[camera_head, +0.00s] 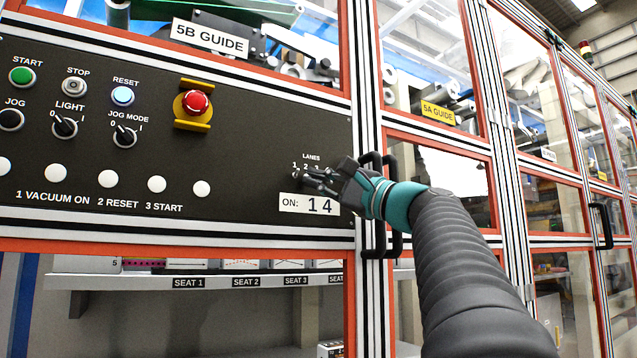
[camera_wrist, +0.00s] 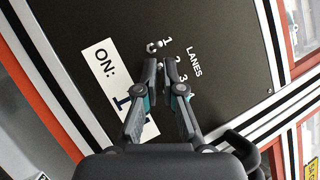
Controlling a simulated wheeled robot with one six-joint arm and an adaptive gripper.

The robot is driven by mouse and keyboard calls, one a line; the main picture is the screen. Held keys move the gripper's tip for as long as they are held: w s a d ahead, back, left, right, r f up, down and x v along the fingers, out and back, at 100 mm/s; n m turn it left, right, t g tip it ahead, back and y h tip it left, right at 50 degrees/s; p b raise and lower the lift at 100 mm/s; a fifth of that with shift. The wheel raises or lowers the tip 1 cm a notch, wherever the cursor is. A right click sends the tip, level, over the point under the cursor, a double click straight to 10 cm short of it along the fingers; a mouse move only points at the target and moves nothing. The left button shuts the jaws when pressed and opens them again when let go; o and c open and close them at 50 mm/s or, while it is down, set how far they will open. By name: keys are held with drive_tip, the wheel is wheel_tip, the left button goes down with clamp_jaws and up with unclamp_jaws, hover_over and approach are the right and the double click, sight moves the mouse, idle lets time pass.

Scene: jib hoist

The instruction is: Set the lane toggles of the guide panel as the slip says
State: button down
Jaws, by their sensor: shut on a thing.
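The dark guide panel (camera_head: 255,120) carries a row of small lane toggles under the word LANES, at its lower right. The white slip (camera_head: 292,205) below them reads "ON: 1 4"; in the wrist view the slip (camera_wrist: 98,58) is partly behind my left finger. The metal toggle by number 1 (camera_wrist: 153,46) shows just beyond my fingertips. My gripper (camera_head: 310,177) is at the toggle row, its fingertips close together. In the wrist view my gripper (camera_wrist: 157,66) is shut on a toggle about level with number 2.
A black door handle (camera_head: 390,235) stands right of the panel, close to my wrist. A red emergency button (camera_head: 196,103), knobs and push buttons fill the panel's left side. A shelf with seat labels (camera_head: 188,282) runs below.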

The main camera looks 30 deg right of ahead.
drive_tip(key=c, duration=1.6)
unclamp_jaws()
drive_tip(key=shift+s, duration=0.1)
drive_tip(key=v, duration=1.1)
drive_tip(key=shift+s+d+f, duration=0.15)
drive_tip(key=shift+s+d, duration=0.1)
drive_tip(key=shift+s, duration=0.05)
